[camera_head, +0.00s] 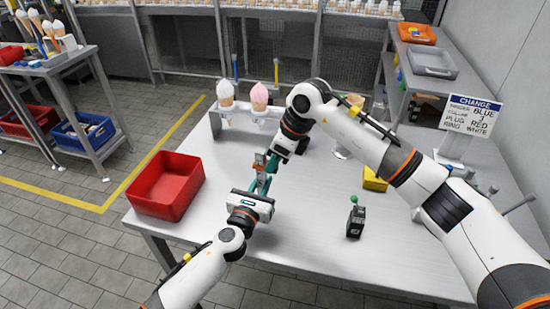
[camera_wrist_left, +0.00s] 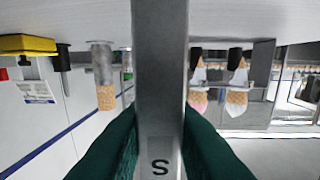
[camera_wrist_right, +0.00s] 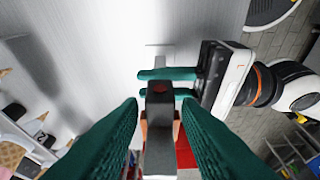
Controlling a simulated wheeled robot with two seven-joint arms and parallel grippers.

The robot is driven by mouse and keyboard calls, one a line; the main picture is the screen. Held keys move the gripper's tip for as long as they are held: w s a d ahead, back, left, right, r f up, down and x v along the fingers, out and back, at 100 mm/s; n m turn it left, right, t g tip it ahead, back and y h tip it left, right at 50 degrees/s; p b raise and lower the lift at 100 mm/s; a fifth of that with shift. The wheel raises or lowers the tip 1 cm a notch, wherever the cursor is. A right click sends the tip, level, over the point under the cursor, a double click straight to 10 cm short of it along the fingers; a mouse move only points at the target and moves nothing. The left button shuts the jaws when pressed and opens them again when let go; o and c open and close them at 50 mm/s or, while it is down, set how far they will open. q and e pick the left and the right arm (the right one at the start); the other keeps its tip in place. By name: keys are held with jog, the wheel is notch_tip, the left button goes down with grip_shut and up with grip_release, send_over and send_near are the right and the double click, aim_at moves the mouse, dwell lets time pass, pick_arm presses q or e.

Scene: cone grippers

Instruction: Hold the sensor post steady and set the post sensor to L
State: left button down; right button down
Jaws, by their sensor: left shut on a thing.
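The grey sensor post (camera_head: 260,159) stands upright near the table's middle, with an orange part near its top. In the left wrist view the post (camera_wrist_left: 160,60) fills the centre and bears the letter S. My left gripper (camera_head: 264,183) is shut on the post, its teal fingers on both sides. My right gripper (camera_head: 273,162) is at the post's top. In the right wrist view its fingers (camera_wrist_right: 160,104) are apart, either side of the dark top (camera_wrist_right: 160,95) with a red spot and orange sides. Gaps show between fingers and top. No letter L is visible.
A red bin (camera_head: 165,184) stands at the table's left edge. A rack with cones (camera_head: 259,98) is behind. A black block with a green knob (camera_head: 355,217), a yellow block (camera_head: 375,180) and a sign (camera_head: 470,116) are at right.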

pick_arm(q)
jog(key=shift+f, duration=0.15)
pick_arm(e)
jog(key=shift+r, duration=1.15)
jog(key=c, duration=1.3)
grip_release()
jog(key=v, duration=1.2)
pick_arm(q)
jog(key=c, duration=1.2)
grip_release()
